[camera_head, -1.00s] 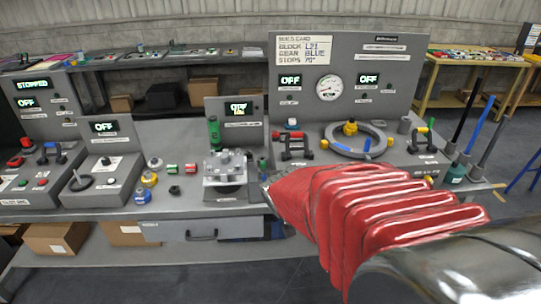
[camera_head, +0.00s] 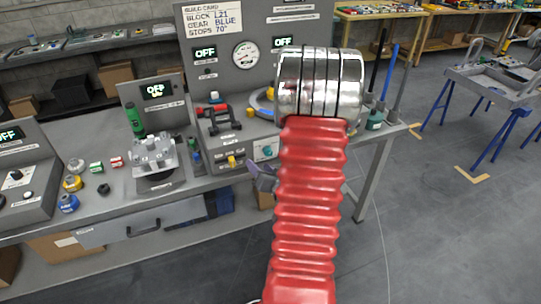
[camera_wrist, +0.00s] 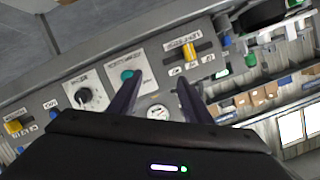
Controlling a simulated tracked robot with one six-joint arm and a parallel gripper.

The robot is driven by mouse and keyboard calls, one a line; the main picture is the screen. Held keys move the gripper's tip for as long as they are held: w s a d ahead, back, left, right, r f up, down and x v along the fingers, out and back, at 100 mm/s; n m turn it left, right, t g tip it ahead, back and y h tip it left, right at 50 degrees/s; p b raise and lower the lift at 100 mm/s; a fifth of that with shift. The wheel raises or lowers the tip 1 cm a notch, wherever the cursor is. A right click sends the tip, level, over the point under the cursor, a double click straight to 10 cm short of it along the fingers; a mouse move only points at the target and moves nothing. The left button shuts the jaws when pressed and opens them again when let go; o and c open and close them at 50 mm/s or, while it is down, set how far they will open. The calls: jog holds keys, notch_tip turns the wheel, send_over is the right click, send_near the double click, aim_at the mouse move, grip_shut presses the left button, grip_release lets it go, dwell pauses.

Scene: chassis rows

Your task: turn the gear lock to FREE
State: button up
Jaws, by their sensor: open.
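My gripper (camera_wrist: 156,92) is open and empty in the wrist view, its two dark fingers pointing at a grey control panel. In the head view its end (camera_head: 262,178) shows beside the bench front, partly hidden by my arm. One yellow lever (camera_wrist: 192,51) sits beyond the right finger, with small position labels below it. Another yellow lever (camera_wrist: 13,127) is at the far left. The lettering is too blurred to tell which is the gear lock or where it stands. A yellow handle (camera_head: 232,161) shows on the bench front in the head view.
A teal button (camera_wrist: 127,75) lies just beyond the left finger, with a black knob (camera_wrist: 84,96) left of it. A gauge (camera_wrist: 157,112) shows between the fingers.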

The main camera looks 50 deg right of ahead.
aim_at(270, 154)
jog(key=s+d+f+m+t+h, duration=0.2)
jog(key=s+f+m, duration=0.1)
jog(key=s, duration=0.6)
jog(key=shift+d+m, duration=0.3)
jog(key=shift+m, duration=0.6)
jog(key=shift+w+d+f, duration=0.1)
jog(key=shift+w, duration=0.05)
jog(key=x, duration=1.3)
jog(key=shift+w+d+r, duration=0.2)
jog(key=shift+w+r, duration=0.05)
jog(key=shift+r, duration=0.05)
jog(key=shift+c, duration=0.2)
